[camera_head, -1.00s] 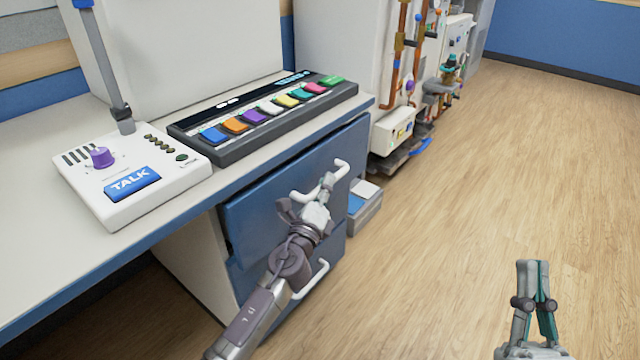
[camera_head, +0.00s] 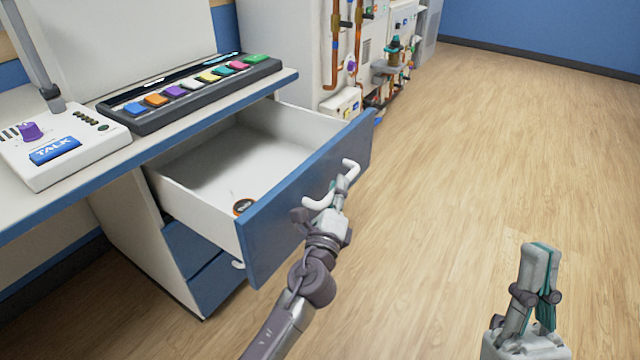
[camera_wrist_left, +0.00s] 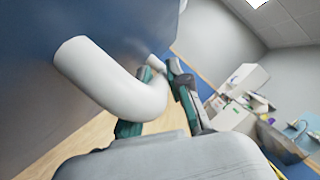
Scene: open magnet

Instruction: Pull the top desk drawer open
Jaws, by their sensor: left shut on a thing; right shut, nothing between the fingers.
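The top desk drawer (camera_head: 305,205) is pulled well out, with a blue front and a white inside. A small round orange and black object (camera_head: 243,206) lies in it near the front. My left gripper (camera_head: 344,184) is shut on the white drawer handle (camera_head: 322,201). In the left wrist view the curved handle (camera_wrist_left: 115,85) runs between the fingers (camera_wrist_left: 160,95). My right gripper (camera_head: 541,262) is shut and empty, off to the right above the floor.
The desk (camera_head: 100,160) carries a talk box (camera_head: 60,150) and a panel of coloured buttons (camera_head: 190,95). A lower blue drawer (camera_head: 215,280) is closed beneath. Equipment with pipes (camera_head: 350,60) stands behind. The wooden floor (camera_head: 470,150) at the right is clear.

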